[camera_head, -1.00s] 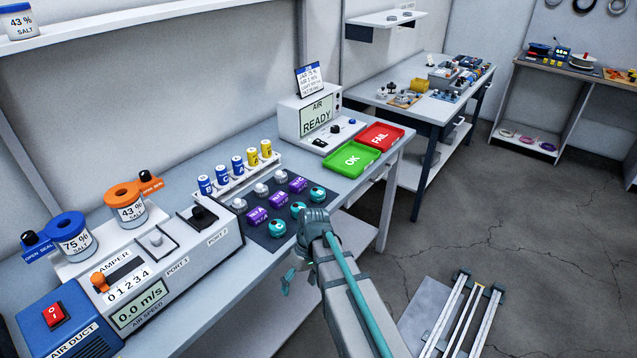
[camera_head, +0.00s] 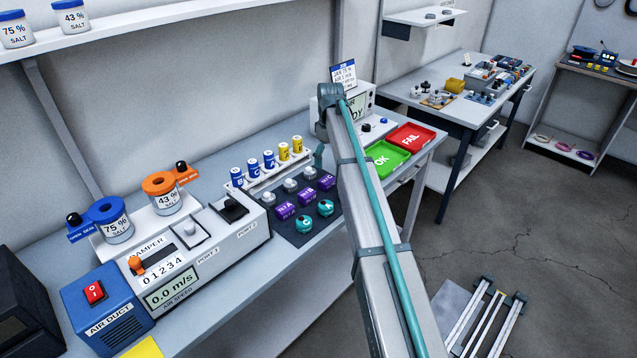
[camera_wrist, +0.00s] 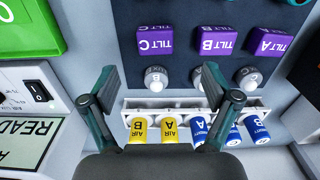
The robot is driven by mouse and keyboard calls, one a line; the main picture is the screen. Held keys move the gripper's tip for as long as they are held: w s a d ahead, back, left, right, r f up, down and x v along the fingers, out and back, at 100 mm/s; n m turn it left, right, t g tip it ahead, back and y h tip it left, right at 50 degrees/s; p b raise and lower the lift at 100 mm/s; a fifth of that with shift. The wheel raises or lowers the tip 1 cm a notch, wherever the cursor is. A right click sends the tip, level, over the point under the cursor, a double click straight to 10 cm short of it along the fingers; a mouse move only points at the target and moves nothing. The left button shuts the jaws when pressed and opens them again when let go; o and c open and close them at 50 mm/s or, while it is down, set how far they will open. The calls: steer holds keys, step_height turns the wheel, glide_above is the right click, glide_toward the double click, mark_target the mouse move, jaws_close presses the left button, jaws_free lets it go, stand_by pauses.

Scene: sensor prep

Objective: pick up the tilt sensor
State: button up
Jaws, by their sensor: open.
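Several small sensors sit on a dark mat (camera_wrist: 187,45). The purple tilt sensors are boxes marked TILT A (camera_head: 285,211), TILT B (camera_head: 307,198) and TILT C (camera_head: 327,182). In the wrist view TILT C (camera_wrist: 157,40), TILT B (camera_wrist: 212,40) and TILT A (camera_wrist: 268,44) stand in a row ahead of the fingertips. My gripper (camera_wrist: 160,82) is open and empty, with a round grey-white lux sensor (camera_wrist: 156,78) in view between its fingers. The fingers look apart from every tilt sensor. In the head view my arm hides most of the gripper.
A white rack of blue and yellow cells (camera_wrist: 170,130) stands behind the lux sensors. Teal round sensors (camera_head: 304,224) line the mat's front. The green OK tray (camera_head: 385,160), red FAIL tray (camera_head: 412,138) and air box (camera_head: 367,90) are to the right. The damper unit (camera_head: 200,245) is left.

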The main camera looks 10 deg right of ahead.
steer(key=w, duration=0.1)
steer(key=p, duration=0.2)
glide_above(327, 179)
step_height(327, 179, down, 5)
steer(key=shift+f, duration=0.1)
steer(key=shift+f+p, duration=0.95)
steer(key=shift+f, duration=1.6)
steer(key=c, duration=1.3)
steer(key=shift+r, duration=0.15)
